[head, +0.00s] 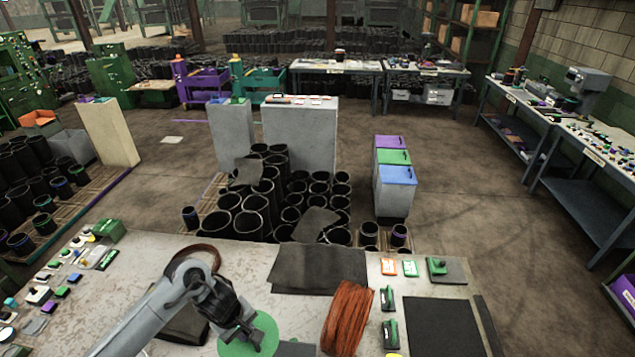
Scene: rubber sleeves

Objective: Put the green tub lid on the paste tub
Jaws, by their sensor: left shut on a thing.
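The green tub lid (264,324) is a flat green disc at the bottom of the head view, left of centre. My left gripper (256,345) comes in from the left and is shut on the lid, with its dark fingers over the disc. I cannot make out the paste tub; it may be hidden under the lid or lie below the picture edge. I cannot tell whether the lid is in the air or resting on something. My right gripper is not in view.
The worktable (240,265) fills the foreground. Black rubber sheets (318,268) lie near its far edge. A reddish-brown coil (347,315) stands right of the lid. Green-handled tools (390,338) and a black mat (443,325) lie farther right. Small parts clutter the left end (70,275).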

